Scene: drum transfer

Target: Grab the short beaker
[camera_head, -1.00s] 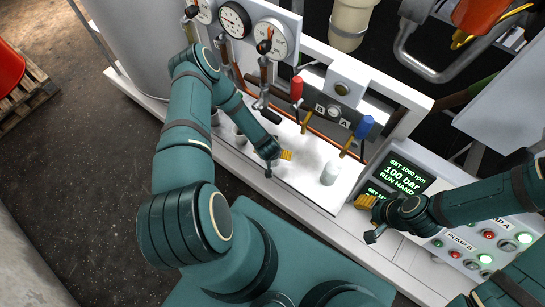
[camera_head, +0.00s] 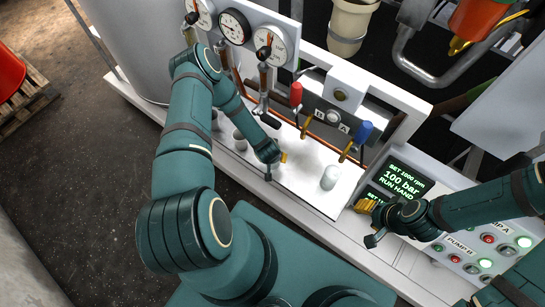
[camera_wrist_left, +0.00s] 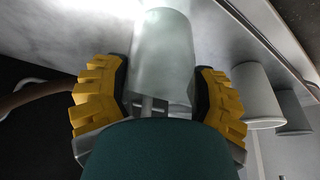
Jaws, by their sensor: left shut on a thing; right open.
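My left gripper (camera_head: 277,158) is at the white bench top, left of a pale upright beaker (camera_head: 329,178). In the left wrist view its yellow-padded fingers (camera_wrist_left: 160,88) are shut on a frosted beaker (camera_wrist_left: 163,50), one finger on each side. The held beaker is hidden behind the gripper in the head view, so I cannot compare its height there. Two more beakers stand to the left on the bench, the nearer one (camera_head: 240,141) and a farther one (camera_head: 215,119). My right gripper (camera_head: 368,221) is open and empty, in front of the control panel.
Red-handled (camera_head: 296,92) and blue-handled (camera_head: 364,131) valves rise behind the bench. Pressure gauges (camera_head: 234,26) stand at the back left. The control panel (camera_head: 470,245) with lit buttons is at the right. Bench top between the left gripper and the pale beaker is clear.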

